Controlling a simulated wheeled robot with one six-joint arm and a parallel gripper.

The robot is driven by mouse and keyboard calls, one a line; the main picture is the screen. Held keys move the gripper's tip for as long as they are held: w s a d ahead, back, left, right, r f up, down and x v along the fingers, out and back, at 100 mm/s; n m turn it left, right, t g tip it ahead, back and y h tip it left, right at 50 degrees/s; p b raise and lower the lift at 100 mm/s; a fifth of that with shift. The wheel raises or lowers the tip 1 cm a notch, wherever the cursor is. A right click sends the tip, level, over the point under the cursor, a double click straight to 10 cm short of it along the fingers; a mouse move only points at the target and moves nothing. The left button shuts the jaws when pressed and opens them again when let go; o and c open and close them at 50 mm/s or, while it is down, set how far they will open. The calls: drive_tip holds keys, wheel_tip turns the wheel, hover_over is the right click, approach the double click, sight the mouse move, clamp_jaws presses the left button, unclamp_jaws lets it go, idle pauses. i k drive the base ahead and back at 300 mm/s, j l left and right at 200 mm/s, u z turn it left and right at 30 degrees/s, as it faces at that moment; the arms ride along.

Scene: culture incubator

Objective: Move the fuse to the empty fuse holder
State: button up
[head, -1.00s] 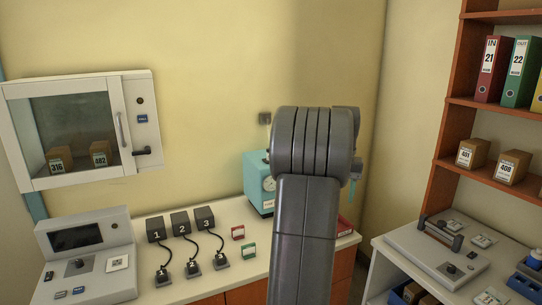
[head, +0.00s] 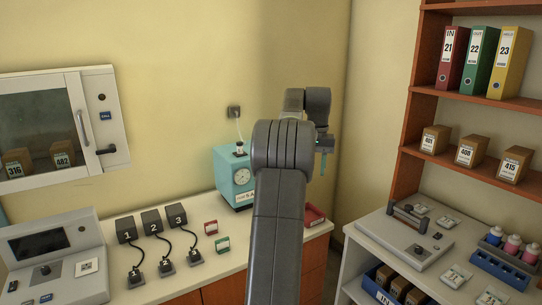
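I cannot make out a fuse or an empty fuse holder for certain in the head view. My gripper (head: 324,146) is at the far end of my raised arm, partly hidden behind the arm links, above the right end of the counter. Its fingers are too small and too hidden to show whether they are open or hold anything. A teal device with a round dial (head: 237,180) stands at the back of the counter, left of my arm.
Three numbered black boxes (head: 151,221) with cables stand on the counter, right of a grey console (head: 50,255). A white windowed cabinet (head: 105,120) hangs on the wall. At right are a side table with a grey panel (head: 405,235), pink-filled bottles (head: 512,243) and shelves (head: 470,100).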

sight(239, 144)
drive_tip(key=i+l+u, duration=0.15)
drive_tip(key=u, duration=0.25)
drive_tip(key=i+l+u, duration=0.1)
drive_tip(key=u, duration=0.25)
drive_tip(key=i+l+u, duration=0.1)
drive_tip(key=l+u, duration=0.15)
drive_tip(key=u, duration=0.15)
drive_tip(key=i+l+u, duration=0.1)
drive_tip(key=l, duration=0.35)
drive_tip(key=i+l, duration=0.15)
drive_tip(key=l, duration=0.3)
drive_tip(key=i+l+u, duration=0.15)
drive_tip(key=l, duration=0.3)
drive_tip(key=i+l, duration=0.1)
drive_tip(key=l, duration=0.4)
drive_tip(key=u, duration=0.05)
